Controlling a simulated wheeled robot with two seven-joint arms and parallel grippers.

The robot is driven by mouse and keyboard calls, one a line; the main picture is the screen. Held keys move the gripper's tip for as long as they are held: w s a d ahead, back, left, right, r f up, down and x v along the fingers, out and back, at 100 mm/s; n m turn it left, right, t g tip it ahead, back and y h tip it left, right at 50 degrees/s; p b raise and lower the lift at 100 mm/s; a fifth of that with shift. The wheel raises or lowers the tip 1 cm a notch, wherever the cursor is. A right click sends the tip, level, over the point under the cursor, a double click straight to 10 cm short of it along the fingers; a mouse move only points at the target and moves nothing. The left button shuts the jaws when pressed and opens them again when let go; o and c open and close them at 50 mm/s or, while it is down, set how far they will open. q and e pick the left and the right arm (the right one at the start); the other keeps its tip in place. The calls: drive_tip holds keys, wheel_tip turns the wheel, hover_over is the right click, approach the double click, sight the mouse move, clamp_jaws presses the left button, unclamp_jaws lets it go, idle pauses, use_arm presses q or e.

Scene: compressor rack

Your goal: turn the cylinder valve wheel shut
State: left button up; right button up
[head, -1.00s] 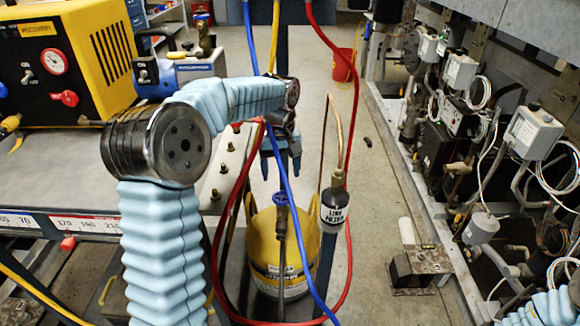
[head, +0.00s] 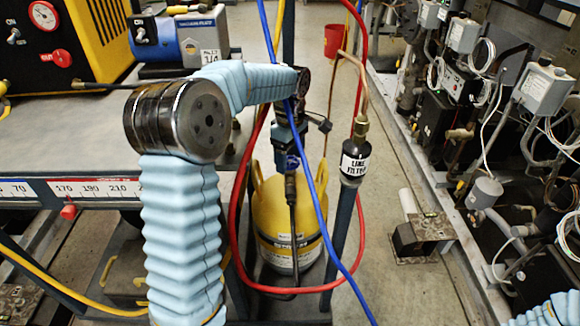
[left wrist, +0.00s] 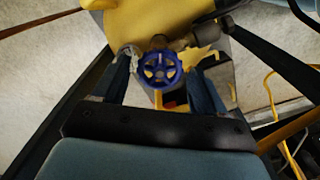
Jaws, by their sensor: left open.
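The blue valve wheel (left wrist: 160,69) shows face-on in the left wrist view, on top of the yellow cylinder (head: 290,222). In the head view the wheel (head: 292,163) is partly hidden by my left gripper and a blue hose. My left gripper (head: 290,149) is open and points down over the wheel. In the left wrist view its fingers stand on either side of the wheel, with a gap on each side. I cannot tell how far down the fingers reach along it. My right gripper is out of view.
Blue and red hoses (head: 240,225) loop in front of the cylinder. A black line filter (head: 355,160) on a copper pipe stands just right of it. A workbench (head: 75,155) is at left, the compressor rack (head: 465,150) at right. The floor aisle between is mostly clear.

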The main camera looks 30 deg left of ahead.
use_arm(q)
drive_tip(key=shift+f+n, duration=0.4)
drive_tip(key=shift+n, duration=0.6)
drive_tip(key=shift+n+b, duration=0.5)
drive_tip(key=shift+n, duration=0.5)
drive_tip(key=n+p, duration=0.1)
drive_tip(key=n, duration=0.1)
drive_tip(key=r+n+p, duration=0.1)
drive_tip(key=n, duration=0.1)
drive_tip(key=shift+r+p, duration=0.15)
drive_tip(key=shift+p, duration=0.25)
drive_tip(key=n+p, duration=0.1)
drive_tip(key=n, duration=0.2)
drive_tip(key=shift+f+n+p, duration=0.2)
drive_tip(key=shift+n+p, duration=0.2)
drive_tip(key=shift+n, duration=0.5)
drive_tip(key=shift+f, duration=0.1)
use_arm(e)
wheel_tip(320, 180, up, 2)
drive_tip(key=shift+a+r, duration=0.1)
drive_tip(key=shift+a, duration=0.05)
use_arm(q)
drive_tip(key=c, duration=0.8)
